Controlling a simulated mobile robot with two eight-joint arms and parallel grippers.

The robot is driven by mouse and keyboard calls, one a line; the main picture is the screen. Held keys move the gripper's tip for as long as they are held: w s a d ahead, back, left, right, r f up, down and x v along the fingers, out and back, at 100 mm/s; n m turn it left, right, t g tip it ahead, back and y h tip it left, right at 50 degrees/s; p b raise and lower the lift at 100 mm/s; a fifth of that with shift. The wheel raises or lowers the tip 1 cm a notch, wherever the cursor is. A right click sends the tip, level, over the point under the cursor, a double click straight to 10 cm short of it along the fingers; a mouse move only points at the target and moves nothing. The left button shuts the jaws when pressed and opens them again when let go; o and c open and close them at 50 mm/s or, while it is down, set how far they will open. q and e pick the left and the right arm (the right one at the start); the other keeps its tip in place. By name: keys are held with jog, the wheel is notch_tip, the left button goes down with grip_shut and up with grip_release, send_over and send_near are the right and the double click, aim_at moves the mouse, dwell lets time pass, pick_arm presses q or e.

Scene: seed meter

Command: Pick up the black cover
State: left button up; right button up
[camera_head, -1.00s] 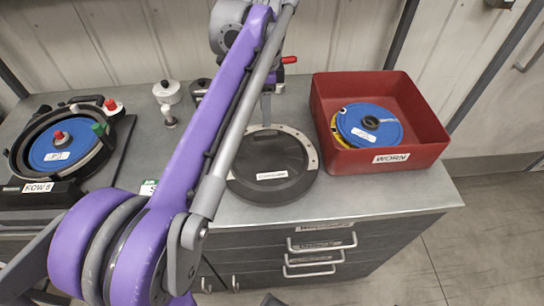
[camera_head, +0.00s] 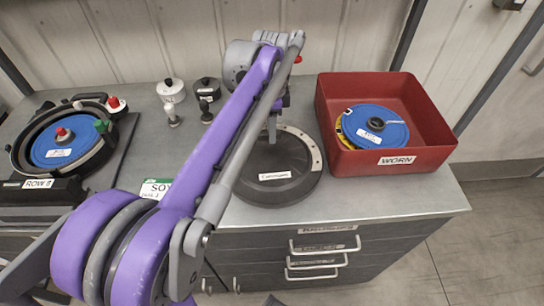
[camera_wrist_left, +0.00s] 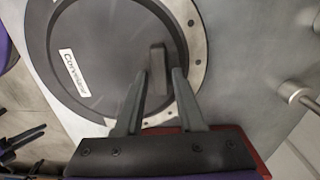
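The black cover (camera_head: 262,184) is a round dark lid with a pale rim section and a white label. It lies flat on the grey bench top, partly hidden by my left arm. In the left wrist view the cover (camera_wrist_left: 105,50) has a raised block handle (camera_wrist_left: 157,65). My left gripper (camera_head: 272,138) is above the cover near its far side. In the left wrist view my left gripper (camera_wrist_left: 159,76) is open, with one finger on each side of the handle and small gaps visible; contact cannot be told. My right gripper is not in view.
A red bin (camera_head: 435,155) marked WORN holds blue and yellow discs (camera_head: 375,125) to the right. The ROW 8 unit (camera_head: 22,165) with a blue disc is at the left. Small knobbed parts (camera_head: 171,91) stand at the back. Drawers (camera_head: 318,250) are below the bench edge.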

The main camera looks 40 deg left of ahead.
pick_arm(q)
grip_shut()
jog(key=shift+r, duration=0.15)
